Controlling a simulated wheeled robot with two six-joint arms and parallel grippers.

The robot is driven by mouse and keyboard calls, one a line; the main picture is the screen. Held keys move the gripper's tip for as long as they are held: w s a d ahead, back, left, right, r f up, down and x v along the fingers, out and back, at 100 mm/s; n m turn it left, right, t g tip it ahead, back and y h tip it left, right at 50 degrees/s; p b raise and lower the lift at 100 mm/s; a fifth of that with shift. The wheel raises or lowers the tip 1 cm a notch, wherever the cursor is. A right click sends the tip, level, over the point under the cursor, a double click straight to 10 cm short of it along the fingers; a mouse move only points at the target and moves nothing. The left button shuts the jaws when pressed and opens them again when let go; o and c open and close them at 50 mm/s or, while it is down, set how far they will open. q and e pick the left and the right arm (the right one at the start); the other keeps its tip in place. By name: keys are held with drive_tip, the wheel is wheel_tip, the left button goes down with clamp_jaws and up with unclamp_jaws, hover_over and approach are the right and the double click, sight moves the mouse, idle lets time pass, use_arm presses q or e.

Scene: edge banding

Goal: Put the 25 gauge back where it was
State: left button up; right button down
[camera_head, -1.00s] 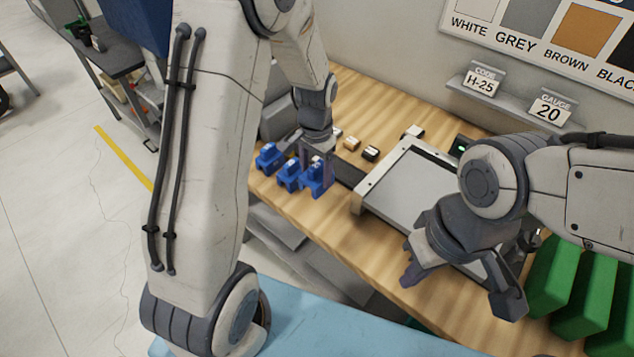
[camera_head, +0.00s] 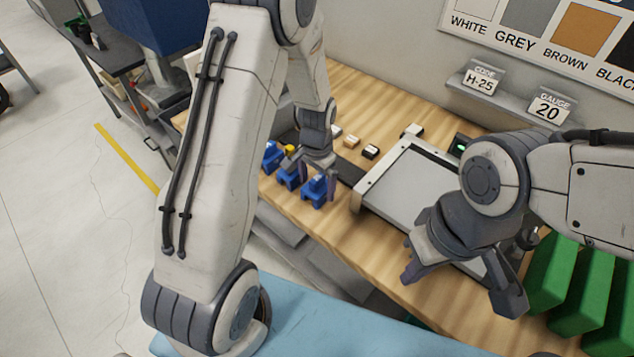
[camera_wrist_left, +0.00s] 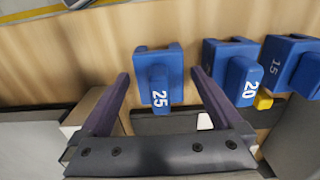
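The blue 25 gauge (camera_wrist_left: 160,78) stands on the wooden bench, its number readable in the left wrist view. In the head view it is the blue block nearest the front of the row (camera_head: 315,192). My left gripper (camera_wrist_left: 160,85) is open, with one finger on each side of the 25 gauge and visible gaps between. In the head view my left gripper (camera_head: 318,180) is at that block, partly hidden by its own wrist. My right gripper (camera_head: 458,288) is open and empty over the bench's front edge.
The blue 20 gauge (camera_wrist_left: 232,72) and 15 gauge (camera_wrist_left: 293,65) stand close beside the 25 gauge. A small yellow piece (camera_wrist_left: 263,101) lies by the 20. A grey panel (camera_head: 410,187) lies right of the row.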

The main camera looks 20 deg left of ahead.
use_arm(q)
drive_tip(key=shift+r, duration=0.2)
wheel_tip(320, 180, up, 11)
drive_tip(key=shift+r+b, duration=0.1)
drive_tip(key=shift+b, duration=0.8)
drive_tip(key=shift+d+r, duration=0.15)
drive_tip(key=shift+r, duration=0.15)
drive_tip(key=s+d+r+m, duration=0.1)
drive_tip(key=s+d+r, duration=0.3)
drive_tip(key=s+d, duration=0.45)
drive_tip(key=s+d+m, duration=0.1)
drive_tip(key=s+d, duration=0.1)
drive_tip(key=s, duration=0.5)
drive_tip(key=s+d+m+h, duration=0.1)
drive_tip(key=s+d, duration=0.2)
drive_tip(key=s, duration=0.5)
drive_tip(key=shift+d+r, duration=0.2)
use_arm(e)
drive_tip(key=shift+f, duration=0.9)
